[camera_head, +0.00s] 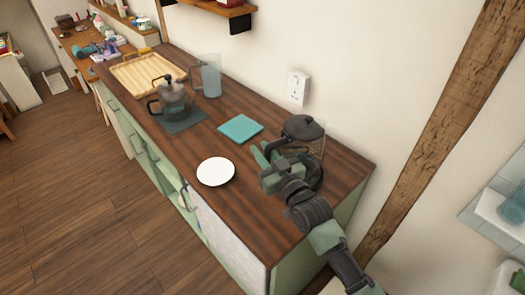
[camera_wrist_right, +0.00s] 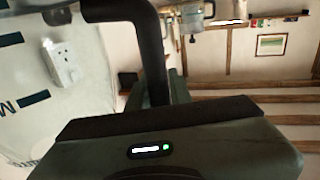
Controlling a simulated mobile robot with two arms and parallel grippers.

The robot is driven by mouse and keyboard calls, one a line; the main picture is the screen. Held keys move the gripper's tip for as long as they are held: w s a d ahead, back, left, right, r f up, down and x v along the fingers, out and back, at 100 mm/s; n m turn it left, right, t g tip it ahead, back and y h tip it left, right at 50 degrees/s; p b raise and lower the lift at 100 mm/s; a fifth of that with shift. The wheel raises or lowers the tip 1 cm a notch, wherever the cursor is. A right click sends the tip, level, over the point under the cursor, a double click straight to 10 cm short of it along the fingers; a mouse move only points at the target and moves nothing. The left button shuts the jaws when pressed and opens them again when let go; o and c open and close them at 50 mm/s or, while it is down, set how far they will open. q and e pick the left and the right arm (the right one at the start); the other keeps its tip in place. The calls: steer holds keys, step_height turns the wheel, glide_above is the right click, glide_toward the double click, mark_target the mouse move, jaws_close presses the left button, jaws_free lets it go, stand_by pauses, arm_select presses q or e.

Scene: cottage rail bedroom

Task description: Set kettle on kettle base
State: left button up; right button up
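The kettle (camera_head: 310,139) has a clear glass body, a dark lid and a dark handle, and stands at the right end of the wooden counter. My right gripper (camera_head: 264,158) is at the handle side of the kettle and hides part of it. In the right wrist view the dark kettle handle (camera_wrist_right: 153,50) runs down close in front of the gripper, with the marked glass at left. I cannot tell whether the fingers are closed on it. A white round disc (camera_head: 216,171), possibly the kettle base, lies on the counter left of the gripper. My left gripper is out of view.
A teal square pad (camera_head: 240,128) lies behind the disc. A glass pitcher (camera_head: 208,79), a coffee press (camera_head: 172,98) on a dark mat (camera_head: 186,123) and a wooden tray (camera_head: 146,73) stand farther left. A wall socket (camera_head: 298,88) is behind the counter.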

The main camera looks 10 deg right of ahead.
mark_target(269, 160)
steer(key=shift+o, duration=0.4)
steer(key=shift+p+v, duration=0.75)
steer(key=shift+v, duration=0.45)
steer(key=shift+p+v, duration=0.8)
steer(key=shift+v, duration=0.9)
steer(key=shift+p+v, duration=0.95)
steer(key=shift+v, duration=1.75)
